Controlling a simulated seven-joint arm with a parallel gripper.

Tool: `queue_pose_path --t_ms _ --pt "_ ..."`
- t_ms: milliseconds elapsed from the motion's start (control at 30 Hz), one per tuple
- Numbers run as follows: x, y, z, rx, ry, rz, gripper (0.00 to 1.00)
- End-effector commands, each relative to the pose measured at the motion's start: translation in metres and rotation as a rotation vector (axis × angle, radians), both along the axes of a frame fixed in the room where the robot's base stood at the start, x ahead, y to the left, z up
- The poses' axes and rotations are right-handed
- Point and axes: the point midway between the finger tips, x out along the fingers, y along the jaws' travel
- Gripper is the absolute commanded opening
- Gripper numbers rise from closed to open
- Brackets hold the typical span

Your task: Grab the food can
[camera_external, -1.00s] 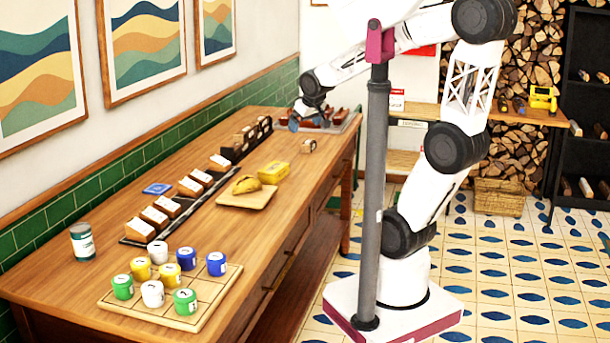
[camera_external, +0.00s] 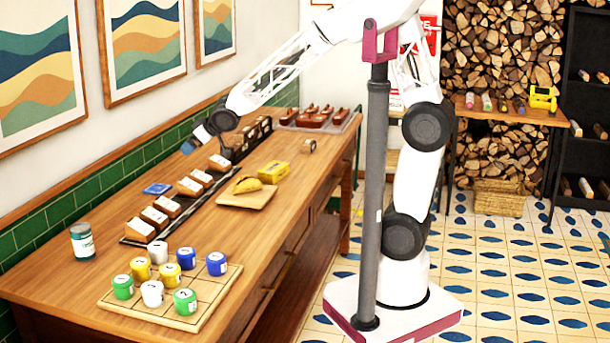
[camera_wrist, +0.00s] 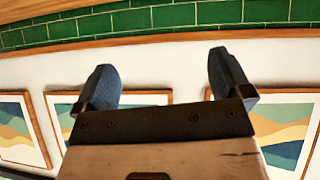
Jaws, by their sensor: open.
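The food can (camera_external: 82,241) stands upright at the near left end of the wooden table, close to the wall, in the external view. It is a grey-green metal can with a white and green label. My gripper (camera_external: 196,139) is high over the table's back edge by the green tiles, well beyond the can. In the wrist view my gripper (camera_wrist: 160,85) has its two blue-grey fingers wide apart, with nothing between them. The wrist view shows the wall, tiles and pictures, and the can is not in it.
A board (camera_external: 206,310) with several coloured cups lies right of the can. A rack (camera_external: 130,241) of several labelled blocks runs along the table behind it. A cutting board (camera_external: 262,199) holds a taco-like item beside a yellow box (camera_external: 274,172). A tray (camera_external: 345,124) is at the far end.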

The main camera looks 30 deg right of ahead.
Motion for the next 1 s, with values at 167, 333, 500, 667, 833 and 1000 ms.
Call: queue_pose_path --t_ms 167,333,500,667,833,1000 --pt "-0.016 0.080 -0.020 0.054 -0.030 0.131 0.97" --pt "-0.041 0.152 -0.040 0.112 -0.051 0.254 0.97" --pt "-0.077 0.221 -0.061 0.173 -0.061 0.382 0.97" --pt "-0.121 0.280 -0.082 0.231 -0.061 0.506 0.97" --pt "-0.168 0.328 -0.098 0.284 -0.059 0.621 0.97" --pt "-0.199 0.352 -0.107 0.314 -0.055 0.691 0.97"
